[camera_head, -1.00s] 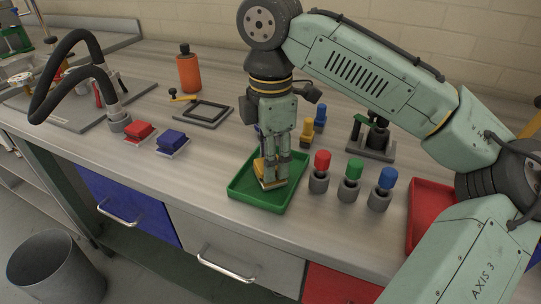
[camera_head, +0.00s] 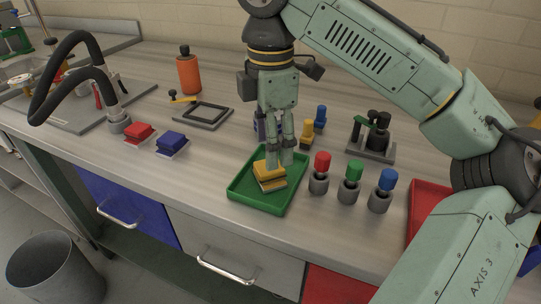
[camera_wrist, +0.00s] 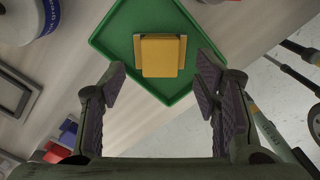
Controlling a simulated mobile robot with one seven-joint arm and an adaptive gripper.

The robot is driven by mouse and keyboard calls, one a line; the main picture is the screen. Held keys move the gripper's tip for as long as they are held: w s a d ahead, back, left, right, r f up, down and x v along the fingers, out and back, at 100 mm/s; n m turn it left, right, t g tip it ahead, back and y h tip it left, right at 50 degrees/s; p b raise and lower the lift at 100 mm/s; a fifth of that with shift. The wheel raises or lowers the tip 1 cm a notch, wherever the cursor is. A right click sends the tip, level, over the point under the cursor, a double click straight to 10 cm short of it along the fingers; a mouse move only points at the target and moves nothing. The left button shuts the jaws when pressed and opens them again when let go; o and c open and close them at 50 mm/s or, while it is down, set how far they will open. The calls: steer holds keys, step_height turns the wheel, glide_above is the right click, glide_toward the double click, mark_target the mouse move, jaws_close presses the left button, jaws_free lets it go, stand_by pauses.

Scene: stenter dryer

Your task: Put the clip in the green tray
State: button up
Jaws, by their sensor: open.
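The yellow clip (camera_head: 268,172) with a grey base lies in the green tray (camera_head: 240,196), towards its left side. It also shows in the wrist view (camera_wrist: 160,56), resting on the green floor of the tray (camera_wrist: 118,25). My gripper (camera_head: 280,162) is just above and behind the clip, apart from it. In the wrist view my gripper (camera_wrist: 162,85) has its fingers wide apart with nothing between them, and the clip lies beyond the fingertips.
Red (camera_head: 322,162), green (camera_head: 354,169) and blue (camera_head: 387,180) knobbed pegs stand right of the tray. A red tray (camera_head: 425,205) is farther right. Red (camera_head: 139,130) and blue (camera_head: 172,141) clips lie at left. The bench front edge is close to the green tray.

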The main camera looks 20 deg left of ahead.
step_height(320, 180, up, 8)
steer(key=p, duration=0.1)
steer(key=shift+d, duration=0.1)
stand_by(0.3)
